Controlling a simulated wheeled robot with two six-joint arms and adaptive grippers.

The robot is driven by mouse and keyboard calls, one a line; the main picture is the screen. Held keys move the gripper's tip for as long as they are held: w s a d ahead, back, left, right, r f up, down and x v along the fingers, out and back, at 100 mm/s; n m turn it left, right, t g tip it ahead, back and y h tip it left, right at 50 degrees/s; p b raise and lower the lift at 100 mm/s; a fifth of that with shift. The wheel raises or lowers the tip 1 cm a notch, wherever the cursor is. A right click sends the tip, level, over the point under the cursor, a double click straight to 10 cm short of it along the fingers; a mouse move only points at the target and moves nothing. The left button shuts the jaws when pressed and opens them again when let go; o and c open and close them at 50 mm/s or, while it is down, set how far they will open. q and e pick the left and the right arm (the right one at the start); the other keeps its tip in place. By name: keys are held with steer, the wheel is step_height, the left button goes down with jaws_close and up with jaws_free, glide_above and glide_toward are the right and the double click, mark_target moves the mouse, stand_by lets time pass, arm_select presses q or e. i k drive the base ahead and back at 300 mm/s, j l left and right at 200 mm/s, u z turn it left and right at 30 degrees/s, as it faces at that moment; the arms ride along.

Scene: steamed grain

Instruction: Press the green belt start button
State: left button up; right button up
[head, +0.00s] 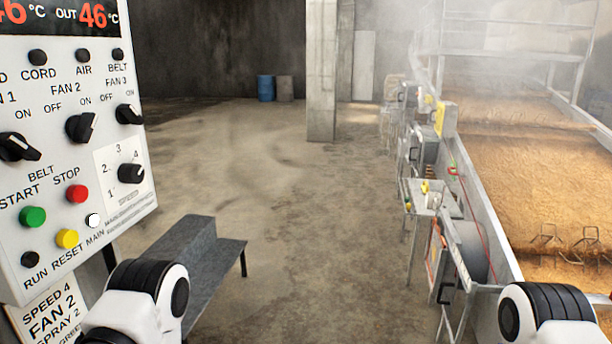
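The green belt start button (33,217) is on the white control panel (75,160) at the left, under the words BELT START. A red stop button (76,194) is up and right of it, and a yellow reset button (67,238) is below right. Parts of my two arms show at the bottom edge, the left one below the panel and the right one at the far right. Neither gripper shows, and nothing of mine touches the button in view.
The panel also has black knobs (81,127) and a red display reading 46 at its right. A grey metal bench (196,262) stands right of the panel. A steaming grain conveyor (540,190) fills the right side. The concrete floor (290,210) between is open.

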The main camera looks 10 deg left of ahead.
mark_target(29, 216)
steer(key=k+l+u, duration=0.1)
steer(key=u, duration=1.25)
steer(key=k+j, duration=0.05)
